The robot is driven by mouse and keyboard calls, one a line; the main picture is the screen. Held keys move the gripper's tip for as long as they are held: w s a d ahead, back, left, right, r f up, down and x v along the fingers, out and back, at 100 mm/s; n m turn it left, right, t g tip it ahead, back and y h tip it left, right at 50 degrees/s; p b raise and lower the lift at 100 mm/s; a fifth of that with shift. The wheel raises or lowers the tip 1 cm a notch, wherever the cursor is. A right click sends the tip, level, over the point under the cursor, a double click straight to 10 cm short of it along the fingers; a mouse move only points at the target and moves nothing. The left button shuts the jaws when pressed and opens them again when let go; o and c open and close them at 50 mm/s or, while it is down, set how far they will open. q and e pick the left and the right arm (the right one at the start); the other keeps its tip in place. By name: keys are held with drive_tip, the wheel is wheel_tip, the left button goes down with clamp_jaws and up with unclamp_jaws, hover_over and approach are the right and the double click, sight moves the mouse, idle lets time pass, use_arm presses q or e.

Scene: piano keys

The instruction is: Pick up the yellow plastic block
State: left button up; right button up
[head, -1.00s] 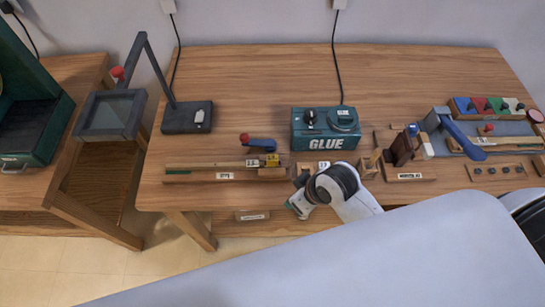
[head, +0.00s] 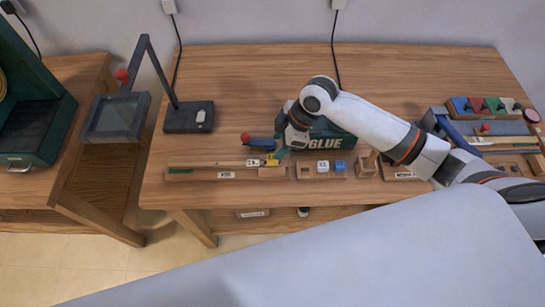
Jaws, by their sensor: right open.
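The small yellow block (head: 272,162) is at the right end of a long wooden holder (head: 195,175) near the table's front edge. A pale labelled block (head: 252,162) sits just left of it. My right gripper (head: 281,152) is open, reaching down from above right, with its fingertips right by the yellow block. Whether a finger touches the block is too small to tell. My left gripper is not in view.
The teal glue box (head: 325,143) stands close behind and right of my right gripper, partly hidden by my arm. A blue tool with a red knob (head: 246,138) lies behind the holder. Small white and blue blocks (head: 331,167) sit to the right.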

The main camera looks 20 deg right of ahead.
sight(271, 157)
drive_tip(key=x, duration=0.2)
drive_tip(key=shift+w+a+f, duration=0.1)
drive_tip(key=shift+a+f, duration=0.1)
drive_tip(key=shift+f, duration=0.15)
drive_tip(key=p+x, duration=0.1)
drive_tip(key=x, duration=0.1)
drive_tip(key=p+x, duration=0.1)
drive_tip(key=x, duration=0.1)
drive_tip(key=shift+d+f, duration=0.1)
drive_tip(key=shift+f, duration=0.55)
drive_tip(key=c, duration=1.1)
